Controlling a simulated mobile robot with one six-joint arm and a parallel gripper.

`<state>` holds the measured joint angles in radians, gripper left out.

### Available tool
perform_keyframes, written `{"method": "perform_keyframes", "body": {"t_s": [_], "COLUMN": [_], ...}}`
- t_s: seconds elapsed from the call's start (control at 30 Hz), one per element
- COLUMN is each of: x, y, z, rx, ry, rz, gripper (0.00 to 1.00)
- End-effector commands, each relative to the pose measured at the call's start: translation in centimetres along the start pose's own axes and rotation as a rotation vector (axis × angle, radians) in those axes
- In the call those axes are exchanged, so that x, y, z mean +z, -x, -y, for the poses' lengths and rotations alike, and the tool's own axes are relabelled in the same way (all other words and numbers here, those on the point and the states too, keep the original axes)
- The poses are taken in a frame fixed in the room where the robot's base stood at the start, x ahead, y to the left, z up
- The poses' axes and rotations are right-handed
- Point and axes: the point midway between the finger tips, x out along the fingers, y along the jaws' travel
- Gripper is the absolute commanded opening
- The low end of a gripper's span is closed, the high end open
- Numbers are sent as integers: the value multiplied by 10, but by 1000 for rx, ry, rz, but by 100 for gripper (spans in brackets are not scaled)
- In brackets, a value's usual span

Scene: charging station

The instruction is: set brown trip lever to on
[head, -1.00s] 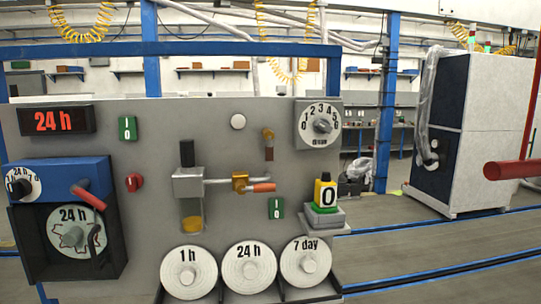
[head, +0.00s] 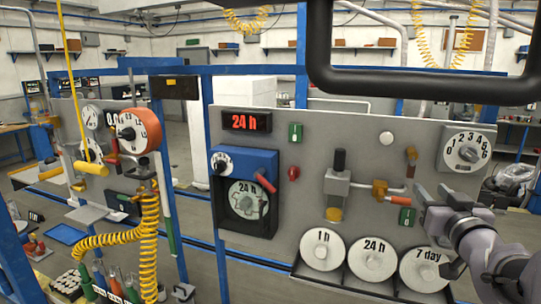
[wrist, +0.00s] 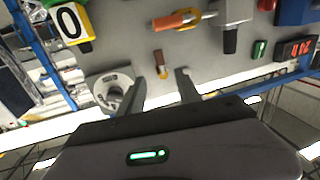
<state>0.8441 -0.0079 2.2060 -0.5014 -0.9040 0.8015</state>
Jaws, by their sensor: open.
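The brown trip lever (head: 411,162) is on the grey panel (head: 310,215), below and left of the numbered dial. Its brown handle hangs down from an orange pivot. In the wrist view, which is turned over, the lever (wrist: 160,62) shows ahead, between and beyond my fingertips. My gripper (head: 430,192) is at the right of the head view, in front of the panel and a little below and right of the lever. Its two fingers are apart in the wrist view (wrist: 163,80), with nothing held. Whether it touches the panel is unclear.
Left of the lever are an orange-handled valve (head: 385,188) and a dark upright handle (head: 340,160). A dial (head: 466,150) is to its right, and a green switch (head: 407,216) below. Three white discs, one marked 24 h (head: 374,260), line the panel's bottom.

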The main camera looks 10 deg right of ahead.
Motion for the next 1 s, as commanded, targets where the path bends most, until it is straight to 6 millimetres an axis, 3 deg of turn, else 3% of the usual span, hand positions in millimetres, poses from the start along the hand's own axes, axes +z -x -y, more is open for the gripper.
{"method": "perform_keyframes", "body": {"t_s": [0.2, 0.4, 0.6, 0.87, 1.0], "x": [1, 0, 0, 0, 0], "y": [-68, -114, -133, -135, -135], "z": [1, 1, 0, 0, 0], "rx": [-2, 0, 1, 2, 2], "ry": [-1, 0, -1, -1, 0], "rz": [0, 0, 1, 0, 0], "gripper": [41, 41, 41, 41, 17]}}
